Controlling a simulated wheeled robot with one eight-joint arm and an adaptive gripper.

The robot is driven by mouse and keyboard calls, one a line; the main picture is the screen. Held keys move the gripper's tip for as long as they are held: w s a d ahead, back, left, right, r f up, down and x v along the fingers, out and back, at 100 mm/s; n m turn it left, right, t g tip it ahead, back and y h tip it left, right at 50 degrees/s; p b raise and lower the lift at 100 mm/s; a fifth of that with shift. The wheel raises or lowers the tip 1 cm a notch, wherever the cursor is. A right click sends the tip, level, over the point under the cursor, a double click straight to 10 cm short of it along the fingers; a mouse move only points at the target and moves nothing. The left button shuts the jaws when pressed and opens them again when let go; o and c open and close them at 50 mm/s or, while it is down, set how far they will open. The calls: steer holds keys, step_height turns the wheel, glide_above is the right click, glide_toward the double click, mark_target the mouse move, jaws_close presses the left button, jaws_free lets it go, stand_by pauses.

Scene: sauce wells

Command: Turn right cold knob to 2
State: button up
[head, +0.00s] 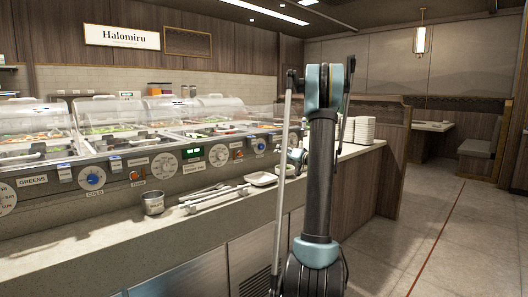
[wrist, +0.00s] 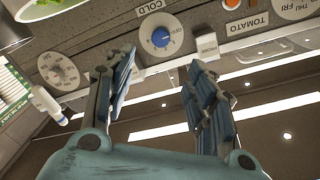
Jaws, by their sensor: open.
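The right cold knob (wrist: 160,38) is a blue knob on a round white dial, under a COLD label that shows upside down in the wrist view. In the head view the right blue knob (head: 259,146) sits on the counter's front panel, left of my arm. My gripper (wrist: 163,60) is open and empty, its two blue-padded fingers spread on either side below the knob in the wrist picture, apart from it. In the head view my gripper (head: 296,158) shows small, partly hidden behind my arm. The dial's numbers are too small to read.
Another blue cold knob (head: 92,178) is further left on the panel. A TOMATO label (wrist: 248,25), an orange button (wrist: 232,4) and a white dial (wrist: 58,70) flank the right knob. A metal cup (head: 153,204), tongs (head: 215,197) and white dishes (head: 262,179) lie on the ledge.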

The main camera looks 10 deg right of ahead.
mark_target(263, 147)
steer(key=x, duration=1.6)
steer(key=c, duration=1.1)
